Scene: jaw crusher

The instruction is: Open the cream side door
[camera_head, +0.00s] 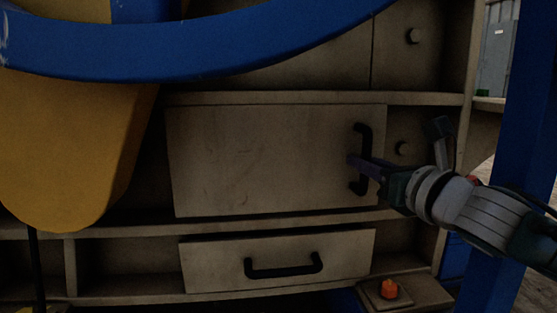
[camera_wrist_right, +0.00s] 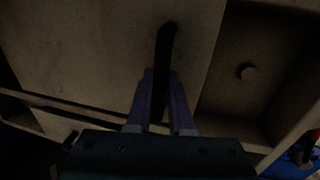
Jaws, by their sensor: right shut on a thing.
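The cream side door (camera_head: 265,160) is a flat rectangular panel in the middle of the machine's side in the head view. A black vertical bar handle (camera_head: 366,135) is fixed near its right edge. My right gripper (camera_head: 358,162) comes in from the right and is shut on the handle. In the right wrist view, the door (camera_wrist_right: 100,45) fills the left and the two purple fingers (camera_wrist_right: 160,95) lie on either side of the dark handle (camera_wrist_right: 166,45). The door's right edge shows beside a recess, but I cannot tell if it stands ajar. My left gripper is not in view.
A cream drawer (camera_head: 280,261) with a black handle sits below the door. An orange button (camera_head: 389,288) is at lower right. A blue curved rim (camera_head: 190,48) crosses the top. A yellow part (camera_head: 65,150) stands left, a blue post (camera_head: 515,150) right.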

